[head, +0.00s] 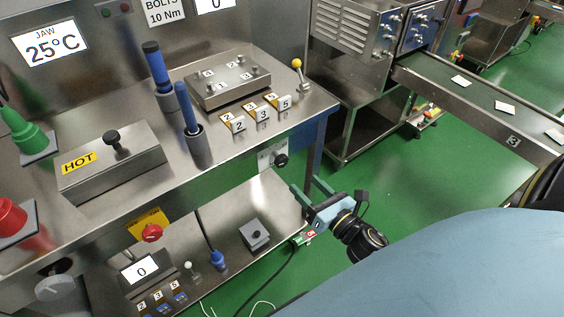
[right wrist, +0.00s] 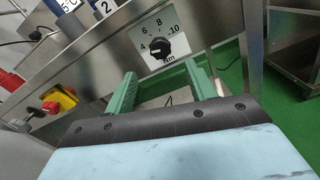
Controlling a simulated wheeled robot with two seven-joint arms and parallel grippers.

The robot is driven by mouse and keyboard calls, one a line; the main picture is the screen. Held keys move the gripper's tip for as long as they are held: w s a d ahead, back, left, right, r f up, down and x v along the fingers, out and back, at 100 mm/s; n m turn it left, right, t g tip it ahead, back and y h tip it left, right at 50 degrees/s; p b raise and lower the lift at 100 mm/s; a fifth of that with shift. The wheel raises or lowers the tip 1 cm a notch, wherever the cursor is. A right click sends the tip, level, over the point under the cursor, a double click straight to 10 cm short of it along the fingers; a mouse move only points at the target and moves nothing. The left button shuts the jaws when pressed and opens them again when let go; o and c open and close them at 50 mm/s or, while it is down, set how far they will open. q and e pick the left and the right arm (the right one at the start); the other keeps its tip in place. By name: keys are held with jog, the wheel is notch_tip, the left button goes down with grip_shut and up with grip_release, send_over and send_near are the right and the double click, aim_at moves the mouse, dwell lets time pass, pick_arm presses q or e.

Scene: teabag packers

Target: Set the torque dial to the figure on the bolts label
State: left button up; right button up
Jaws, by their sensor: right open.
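The bolts label (head: 163,12) on the back panel reads "BOLTS 10 Nm" and is cut by the top edge. The torque dial (head: 281,159) is a black knob on a pale plate on the bench's front face, near its right end. In the right wrist view the dial (right wrist: 157,48) has 4, 6, 8, 10 and a partly hidden "Nm" around it; I cannot tell which figure it points to. My right gripper (head: 306,188) is open and empty, below and in front of the dial. Its green fingers (right wrist: 162,88) are spread on either side, apart from the knob. My left gripper is not in view.
A red knob on a yellow plate (head: 151,232) sits further left on the bench front. Numbered tags (head: 262,114) and a yellow-topped lever (head: 298,70) stand above the dial. A lower shelf (head: 215,262) is beneath.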

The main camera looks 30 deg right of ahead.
aim_at(284, 163)
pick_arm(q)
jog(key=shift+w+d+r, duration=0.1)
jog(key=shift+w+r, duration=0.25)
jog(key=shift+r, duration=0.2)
pick_arm(e)
jog(key=w, duration=0.7)
jog(key=w+a, duration=0.1)
jog(key=w, duration=0.3)
jog(key=c, duration=1)
jog(key=shift+o, duration=0.2)
